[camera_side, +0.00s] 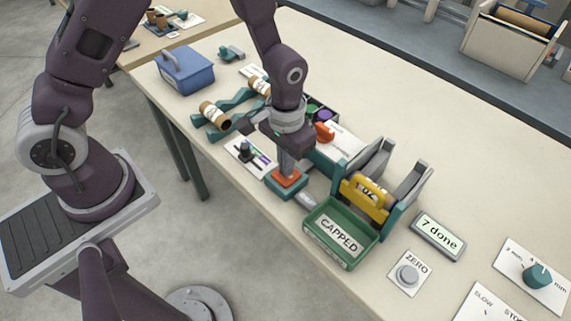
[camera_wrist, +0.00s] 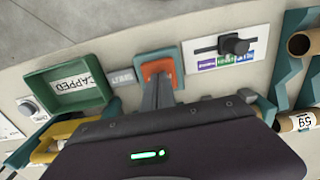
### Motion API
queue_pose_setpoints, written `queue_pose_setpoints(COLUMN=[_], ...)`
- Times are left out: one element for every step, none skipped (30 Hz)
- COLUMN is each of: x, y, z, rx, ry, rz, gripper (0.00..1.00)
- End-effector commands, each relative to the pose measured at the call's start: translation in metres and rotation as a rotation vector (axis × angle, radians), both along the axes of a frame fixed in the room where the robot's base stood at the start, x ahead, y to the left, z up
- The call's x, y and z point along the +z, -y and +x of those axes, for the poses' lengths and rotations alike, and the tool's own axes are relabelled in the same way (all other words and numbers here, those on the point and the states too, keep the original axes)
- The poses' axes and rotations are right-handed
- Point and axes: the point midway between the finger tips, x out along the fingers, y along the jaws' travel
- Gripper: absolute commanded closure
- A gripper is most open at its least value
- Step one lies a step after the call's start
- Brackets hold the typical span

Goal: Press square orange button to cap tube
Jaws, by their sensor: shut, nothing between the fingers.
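The square orange button (camera_side: 285,177) sits on a teal base near the table's front edge. In the wrist view the orange button (camera_wrist: 158,69) shows just beyond my fingertips. My gripper (camera_side: 287,170) is shut and empty, pointing down, with its fingertips at the button's top. The fingertips also show in the wrist view (camera_wrist: 157,80), over the button. Whether the button is pushed down, I cannot tell. A green tray marked CAPPED (camera_side: 312,225) stands right of the button and looks empty. Cardboard tubes (camera_side: 214,115) lie on a teal rack to the left.
A yellow block (camera_side: 366,197) stands between grey uprights behind the tray. A display (camera_side: 438,236) reads "7 done". A ZERO knob (camera_side: 407,274) is at the right. A slider panel (camera_side: 247,154) lies left of the button. A blue box (camera_side: 186,70) stands at the far left.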

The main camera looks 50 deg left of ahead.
Motion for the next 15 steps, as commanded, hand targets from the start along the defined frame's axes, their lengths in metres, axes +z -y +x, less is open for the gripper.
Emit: queue_pose_setpoints(x=[0.000, 0.000, 0.003, 0.005, 0.008, 0.013, 0.016, 0.019, 0.023, 0.027, 0.030, 0.034, 0.037, 0.040, 0.045], y=[0.000, 0.000, 0.000, 0.000, 0.000, 0.000, 0.000, 0.000, 0.000, 0.000, 0.000, 0.000, 0.000, 0.000, 0.000], z=[0.000, 0.000, 0.000, 0.001, 0.001, 0.001, 0.001, 0.001, 0.001, 0.001, 0.001, 0.001, 0.001, 0.001, 0.001], rx=[0.000, 0.000, 0.000, 0.000, 0.000, 0.000, 0.000, 0.000, 0.000, 0.000, 0.000, -0.001, -0.001, -0.001, -0.001], ry=[0.000, 0.001, 0.001, 0.003, 0.004, 0.003, 0.004, 0.005, 0.004, 0.004, 0.005, 0.004, 0.004, 0.004, 0.004], rz=[0.000, 0.000, 0.000, 0.000, -0.001, -0.001, -0.001, -0.001, -0.001, -0.001, -0.001, -0.001, -0.001, -0.001, -0.001], gripper=[1.00, 1.00, 1.00, 1.00, 1.00, 1.00, 1.00, 1.00, 1.00, 1.00, 1.00, 1.00, 1.00, 1.00, 1.00])
